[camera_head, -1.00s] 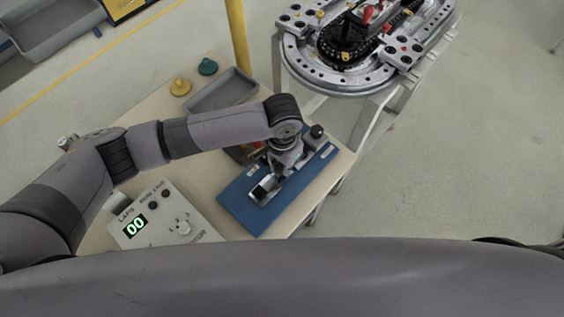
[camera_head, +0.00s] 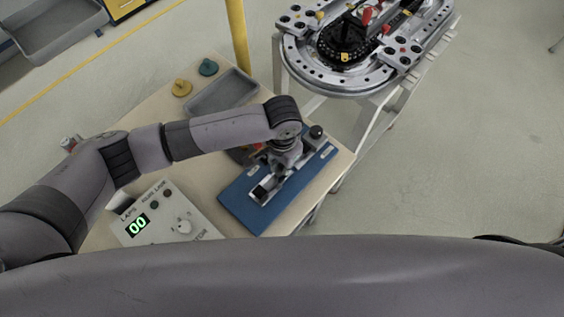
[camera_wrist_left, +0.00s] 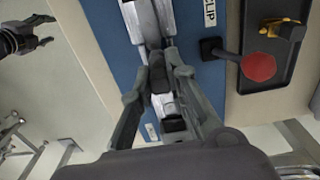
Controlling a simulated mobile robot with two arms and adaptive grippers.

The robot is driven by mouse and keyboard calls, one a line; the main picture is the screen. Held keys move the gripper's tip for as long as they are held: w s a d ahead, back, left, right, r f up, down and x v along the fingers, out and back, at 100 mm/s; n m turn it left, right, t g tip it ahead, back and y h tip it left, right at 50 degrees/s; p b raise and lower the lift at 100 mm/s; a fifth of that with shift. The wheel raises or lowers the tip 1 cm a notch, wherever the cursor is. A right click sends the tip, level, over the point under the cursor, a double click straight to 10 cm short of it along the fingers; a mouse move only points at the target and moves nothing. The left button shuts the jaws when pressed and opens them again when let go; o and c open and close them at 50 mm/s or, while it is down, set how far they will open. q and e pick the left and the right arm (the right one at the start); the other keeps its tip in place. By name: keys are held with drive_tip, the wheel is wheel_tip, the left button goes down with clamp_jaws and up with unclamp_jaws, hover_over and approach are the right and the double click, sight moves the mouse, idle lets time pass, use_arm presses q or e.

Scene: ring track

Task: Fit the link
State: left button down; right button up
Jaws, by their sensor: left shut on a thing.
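My left gripper (camera_head: 281,160) is low over the silver fixture (camera_head: 262,190) on the blue plate (camera_head: 238,205). In the left wrist view its fingers (camera_wrist_left: 163,58) are shut on a small grey part over the fixture's rail. The part is mostly hidden between the fingertips, so I cannot tell its seating. A dark gripper, apparently my right (camera_wrist_left: 18,40), shows with fingers apart.
The counter box (camera_head: 160,212) reads 00, left of the plate. A grey tray (camera_head: 222,92) and two pegs, yellow (camera_head: 181,88) and teal (camera_head: 208,67), lie behind. A yellow post (camera_head: 238,35) rises at the table's back. A dark tray holds a gold clip (camera_wrist_left: 283,28).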

use_arm(q)
drive_tip(key=shift+f+b, duration=0.35)
drive_tip(key=shift+f, duration=0.65)
idle(0.3)
drive_tip(key=c, duration=1.5)
unclamp_jaws()
drive_tip(key=shift+r, duration=0.1)
wheel_tip(320, 180, up, 12)
drive_tip(key=shift+f, duration=0.1)
drive_tip(key=shift+s+f, duration=0.1)
